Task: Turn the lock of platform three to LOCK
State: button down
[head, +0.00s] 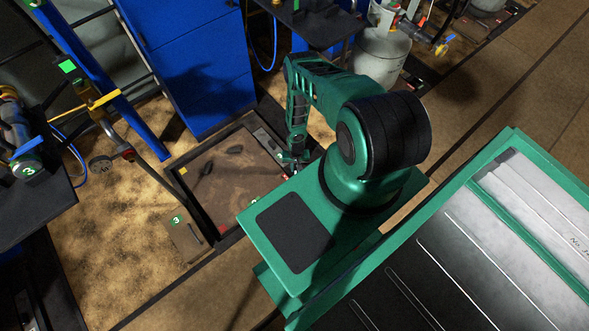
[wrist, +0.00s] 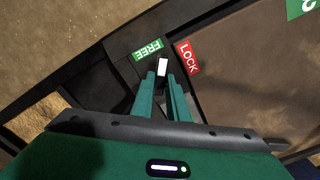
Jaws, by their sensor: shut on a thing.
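My gripper (wrist: 161,76) is shut on the lock's white handle (wrist: 163,67), which shows between its fingertips in the wrist view. The handle's white end lies near the gap between the green FREE label (wrist: 148,50) and the red LOCK label (wrist: 187,58), beside the right end of FREE. The fingers hide the rest of the lock. In the head view my gripper (head: 292,161) is down at the right edge of the brown platform (head: 228,178). The lock cannot be made out there. A green number 3 plate (head: 177,220) lies beside the platform's left side.
A dark frame (head: 208,238) surrounds the platform. Blue cabinets (head: 195,65) stand behind it. A blue post (head: 100,75) and a hanging pipe with a yellow handle (head: 104,100) stand at the left. Sandy floor at the left is mostly clear.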

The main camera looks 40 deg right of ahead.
aim_at(295, 169)
jog(key=m, duration=0.5)
jog(key=shift+m, duration=0.3)
jog(key=m, duration=0.5)
jog(key=shift+w, duration=0.1)
dwell(0.3)
jog(key=c, duration=1.7)
grip_release()
notch_tip(295, 169, up, 11)
jog(key=shift+f, duration=0.15)
